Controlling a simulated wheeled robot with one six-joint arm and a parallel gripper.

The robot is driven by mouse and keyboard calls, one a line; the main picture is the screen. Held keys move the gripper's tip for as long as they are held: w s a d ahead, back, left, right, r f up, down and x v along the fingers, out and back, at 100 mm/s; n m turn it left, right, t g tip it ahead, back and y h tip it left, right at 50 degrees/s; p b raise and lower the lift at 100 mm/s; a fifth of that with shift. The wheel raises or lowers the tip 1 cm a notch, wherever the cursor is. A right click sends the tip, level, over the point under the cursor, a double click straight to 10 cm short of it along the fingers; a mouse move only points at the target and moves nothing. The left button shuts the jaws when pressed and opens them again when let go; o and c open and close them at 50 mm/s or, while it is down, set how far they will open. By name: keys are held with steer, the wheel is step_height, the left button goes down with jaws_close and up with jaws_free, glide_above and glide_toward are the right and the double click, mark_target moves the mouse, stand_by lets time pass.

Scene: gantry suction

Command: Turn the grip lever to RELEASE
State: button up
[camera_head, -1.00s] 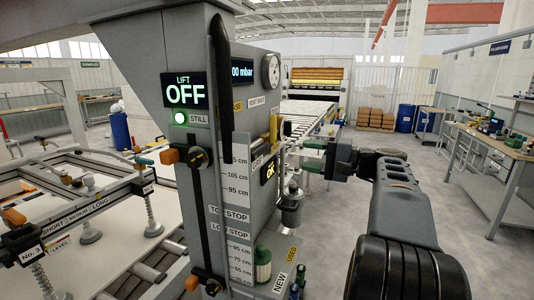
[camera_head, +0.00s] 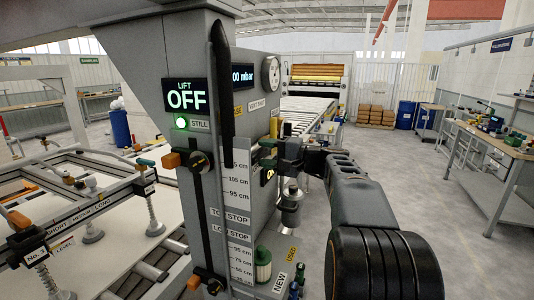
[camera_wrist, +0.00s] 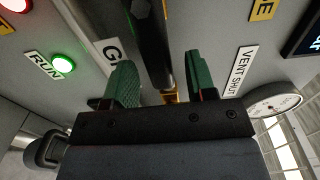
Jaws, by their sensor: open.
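My gripper (camera_head: 266,154) is at the side panel of the grey machine column (camera_head: 258,215), below the VENT SHUT label (camera_head: 264,104). In the wrist view its two green-padded fingers (camera_wrist: 162,88) are apart. A dark round bar (camera_wrist: 150,40) with a yellow-orange part (camera_wrist: 172,97) at its lower end lies between them in the picture; it looks like the grip lever. I cannot tell whether the fingers touch it. A label starting with G (camera_wrist: 112,52) is partly hidden behind the left finger. No RELEASE mark is readable.
A round gauge (camera_head: 271,76) and a VENT SHUT label (camera_wrist: 241,72) are close by on the panel. A long black handle (camera_head: 219,85) stands out at the column's front corner. A grey canister (camera_head: 290,205) hangs below my gripper.

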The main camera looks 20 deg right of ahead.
jaws_close()
stand_by(0.4)
